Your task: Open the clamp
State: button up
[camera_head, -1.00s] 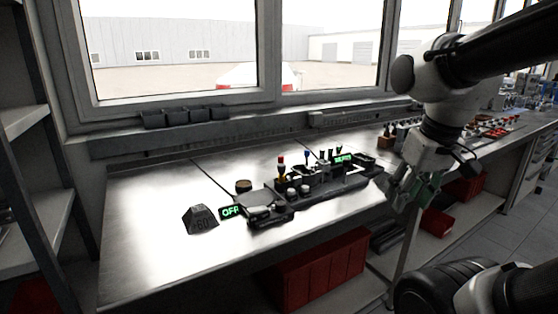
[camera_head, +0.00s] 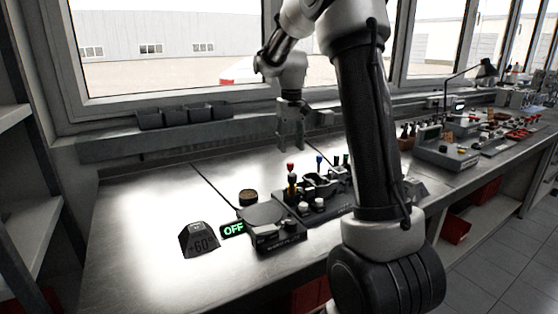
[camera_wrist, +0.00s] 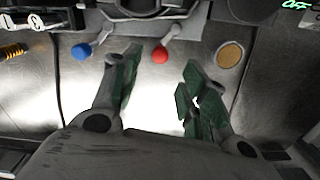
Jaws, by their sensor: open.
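The clamp's identity is not certain. In the wrist view, a dark fixture (camera_wrist: 140,8) at the top edge has a lever with a red ball knob (camera_wrist: 160,56) and another with a blue ball knob (camera_wrist: 81,51). In the head view, the red knob (camera_head: 290,167) and blue knob (camera_head: 319,160) stand on the bench fixture (camera_head: 284,209). My gripper (camera_head: 291,146) hangs pointing down above and behind the fixture. In the wrist view its green-padded fingers (camera_wrist: 163,68) are spread and empty, with the red knob showing ahead between the tips. My arm hides the fixture's right part.
A scale-like unit with an OFF display (camera_head: 233,229) and a dark weight block marked 60 (camera_head: 200,240) stand at the front left. A round tan-topped item (camera_head: 248,197) sits behind the display. Bins (camera_head: 184,115) line the window ledge. The left bench top is clear.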

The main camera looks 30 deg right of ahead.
aim_at(290, 163)
notch_tip(290, 163, down, 7)
jog(key=shift+s+r, duration=0.1)
dwell(0.3)
grip_shut()
